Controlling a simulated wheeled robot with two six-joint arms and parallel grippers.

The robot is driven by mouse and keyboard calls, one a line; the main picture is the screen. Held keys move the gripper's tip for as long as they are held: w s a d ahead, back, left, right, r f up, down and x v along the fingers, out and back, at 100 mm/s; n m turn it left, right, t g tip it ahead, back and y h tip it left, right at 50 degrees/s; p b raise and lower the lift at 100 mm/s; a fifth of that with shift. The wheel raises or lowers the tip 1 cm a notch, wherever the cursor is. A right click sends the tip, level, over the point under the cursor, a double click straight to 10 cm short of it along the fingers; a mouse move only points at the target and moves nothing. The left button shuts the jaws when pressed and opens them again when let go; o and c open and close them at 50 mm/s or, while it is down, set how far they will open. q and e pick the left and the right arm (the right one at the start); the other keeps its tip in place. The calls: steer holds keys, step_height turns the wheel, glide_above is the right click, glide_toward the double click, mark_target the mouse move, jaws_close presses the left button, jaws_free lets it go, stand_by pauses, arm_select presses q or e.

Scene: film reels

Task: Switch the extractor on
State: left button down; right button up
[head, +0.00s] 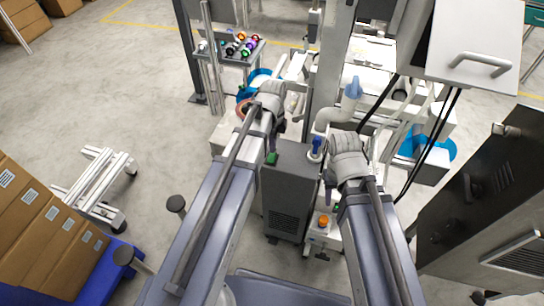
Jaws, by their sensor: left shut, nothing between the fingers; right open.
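The extractor appears to be the dark grey cabinet (285,190) at the middle, with a vent grille low on its front. A green part (272,158), possibly its switch, is at the left of its top. Whether it is on or off cannot be told. A blue-topped fitting (317,145) is at the right of the top. My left gripper (277,146) is shut and empty, pointing down close to the green part; contact cannot be told. My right gripper (329,194) is open, pointing down at the cabinet's right side; its fingers are small and partly hidden by my wrist.
A white hose with a blue nozzle (354,88) rises behind the cabinet. A white unit with an orange knob (323,221) stands at its right. Black cables (428,145) hang at right. Cardboard boxes (50,225) stand at left. The floor between is mostly clear.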

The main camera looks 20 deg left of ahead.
arm_select(q)
steer(key=shift+f+b, duration=1)
stand_by(0.5)
steer(key=shift+r, duration=0.15)
step_height(320, 180, up, 7)
steer(key=p, duration=0.7)
stand_by(0.5)
steer(key=s+d+r+n+y+p, duration=0.1)
steer(key=s+d+r+n+p, duration=0.9)
steer(key=s+n, duration=0.4)
steer(key=shift+s+d+r+n+p, duration=0.15)
steer(key=shift+d+r+n+p, duration=0.15)
steer(key=shift+p, duration=0.1)
